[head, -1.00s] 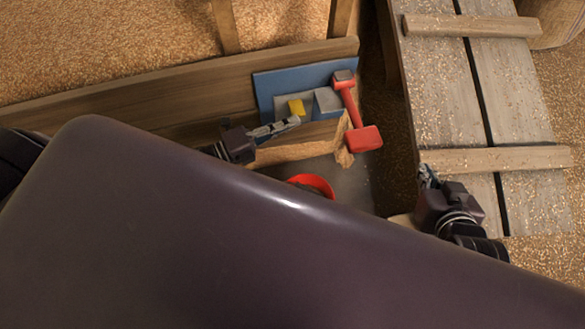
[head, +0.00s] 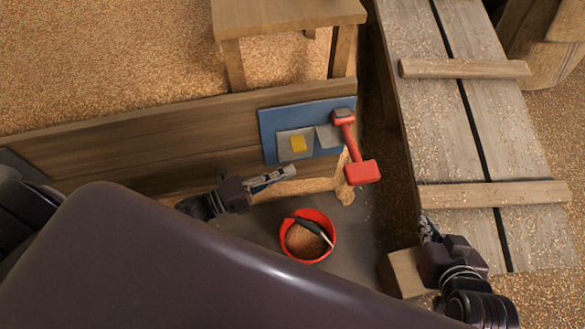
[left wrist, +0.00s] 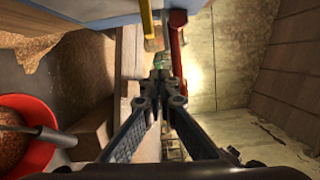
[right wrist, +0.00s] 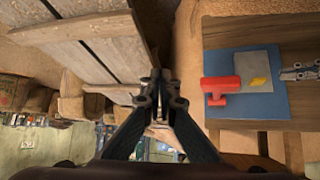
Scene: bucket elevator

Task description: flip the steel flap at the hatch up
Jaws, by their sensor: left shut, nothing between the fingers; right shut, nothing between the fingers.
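The steel flap (head: 285,149) is a grey plate with a yellow tab (head: 298,144), set against a blue panel (head: 270,122) on the wooden wall. In the right wrist view the flap (right wrist: 255,64) looks flat against the panel; its hinge side is unclear. My left gripper (head: 293,171) is shut and empty, just below the flap and apart from it in the head view. In the left wrist view the yellow tab (left wrist: 147,20) is beyond its fingertips. My right gripper (head: 425,225) is shut and empty, by the plank board, well away from the flap.
A red bucket (head: 333,232) holding grain and a dark-handled tool stands below. A plank board (head: 405,130) lies right, a wooden stool (head: 285,14) behind the wall.

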